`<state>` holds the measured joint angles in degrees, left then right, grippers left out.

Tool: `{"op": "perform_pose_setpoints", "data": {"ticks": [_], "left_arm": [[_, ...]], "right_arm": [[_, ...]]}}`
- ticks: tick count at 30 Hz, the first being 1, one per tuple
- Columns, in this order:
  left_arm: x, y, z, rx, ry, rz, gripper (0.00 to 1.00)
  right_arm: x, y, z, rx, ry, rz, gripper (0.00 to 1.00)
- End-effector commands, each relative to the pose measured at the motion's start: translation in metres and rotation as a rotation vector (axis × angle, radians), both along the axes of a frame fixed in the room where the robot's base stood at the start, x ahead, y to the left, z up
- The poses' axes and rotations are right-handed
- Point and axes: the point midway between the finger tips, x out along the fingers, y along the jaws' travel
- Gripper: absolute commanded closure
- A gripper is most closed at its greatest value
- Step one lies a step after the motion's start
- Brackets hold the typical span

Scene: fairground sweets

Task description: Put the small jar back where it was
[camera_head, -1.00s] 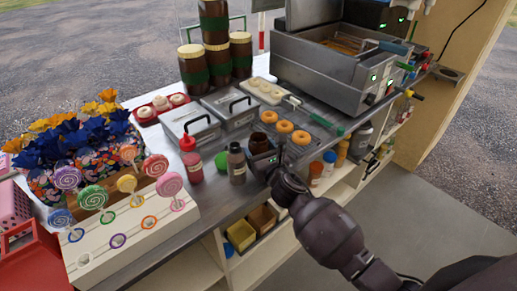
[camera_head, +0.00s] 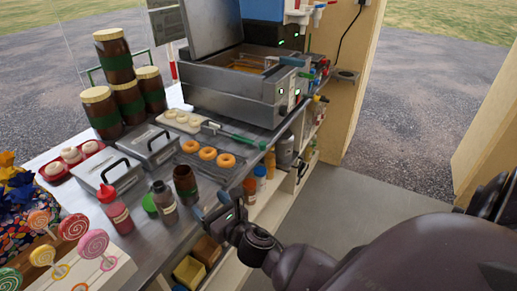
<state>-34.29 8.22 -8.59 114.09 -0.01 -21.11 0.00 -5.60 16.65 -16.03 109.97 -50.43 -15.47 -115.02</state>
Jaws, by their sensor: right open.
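My left gripper is out of view.
A grey-topped bottle (camera_head: 164,202), a red bottle (camera_head: 115,211) and a green round thing (camera_head: 150,204) stand close left of the jar. The doughnut rack (camera_head: 222,174) and fryer (camera_head: 240,92) are behind. Shelves with bottles and bins (camera_head: 189,271) lie below the counter edge.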

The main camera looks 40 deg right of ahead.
Motion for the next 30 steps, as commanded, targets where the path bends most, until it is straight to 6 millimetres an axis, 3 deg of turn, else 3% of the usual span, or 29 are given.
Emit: {"op": "perform_pose_setpoints", "data": {"ticks": [5,18,24,30], "left_arm": [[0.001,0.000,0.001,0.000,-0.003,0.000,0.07],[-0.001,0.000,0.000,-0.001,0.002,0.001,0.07],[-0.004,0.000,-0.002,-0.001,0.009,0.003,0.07],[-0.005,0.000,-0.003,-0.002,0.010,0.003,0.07]], "right_arm": [[-0.020,-0.009,-0.023,0.302,0.090,-0.040,0.26],[-0.112,-0.037,-0.105,1.635,0.326,-0.377,0.26],[-0.159,-0.045,-0.134,2.230,0.317,-0.609,0.26],[-0.198,-0.050,-0.153,2.692,0.228,-0.819,0.26]]}}
